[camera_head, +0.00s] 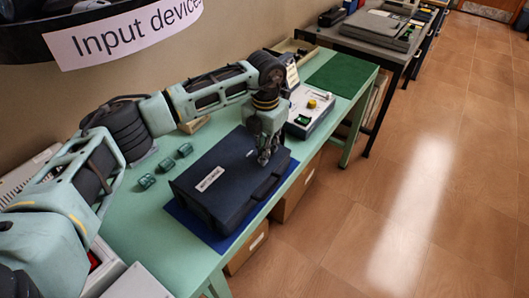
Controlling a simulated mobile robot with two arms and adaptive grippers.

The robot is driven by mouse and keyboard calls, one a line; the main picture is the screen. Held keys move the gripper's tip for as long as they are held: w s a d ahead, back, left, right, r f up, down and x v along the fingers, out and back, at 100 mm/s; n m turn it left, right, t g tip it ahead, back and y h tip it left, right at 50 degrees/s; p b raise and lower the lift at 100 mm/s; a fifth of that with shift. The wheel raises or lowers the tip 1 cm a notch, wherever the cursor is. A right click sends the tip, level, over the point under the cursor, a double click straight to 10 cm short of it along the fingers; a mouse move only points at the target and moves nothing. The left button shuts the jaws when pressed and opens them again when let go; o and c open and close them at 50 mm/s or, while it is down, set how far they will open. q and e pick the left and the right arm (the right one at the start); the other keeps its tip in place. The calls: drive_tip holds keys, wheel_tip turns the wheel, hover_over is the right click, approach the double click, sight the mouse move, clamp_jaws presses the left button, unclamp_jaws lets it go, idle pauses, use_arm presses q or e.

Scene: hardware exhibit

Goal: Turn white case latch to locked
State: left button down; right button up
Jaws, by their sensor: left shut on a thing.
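A closed dark case (225,165) with a small white label lies on a blue mat (279,184) on the green table. My left gripper (264,160) points down at the case's far right end. Its fingers are close together, shut on a small part there that they hide. The part looks to be the latch, but its colour and turn position cannot be made out. No plainly white latch shows on the case. My right gripper is not in view.
A green mat (343,74) lies at the table's far end. An "Input devices" sign (120,35) hangs upper left.

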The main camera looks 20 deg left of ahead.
use_arm(q)
drive_tip(key=shift+m, duration=0.5)
drive_tip(key=c, duration=1.8)
unclamp_jaws()
drive_tip(key=shift+r, duration=0.25)
wheel_tip(320, 180, up, 12)
drive_tip(key=shift+f, duration=0.2)
drive_tip(key=shift+d, duration=0.1)
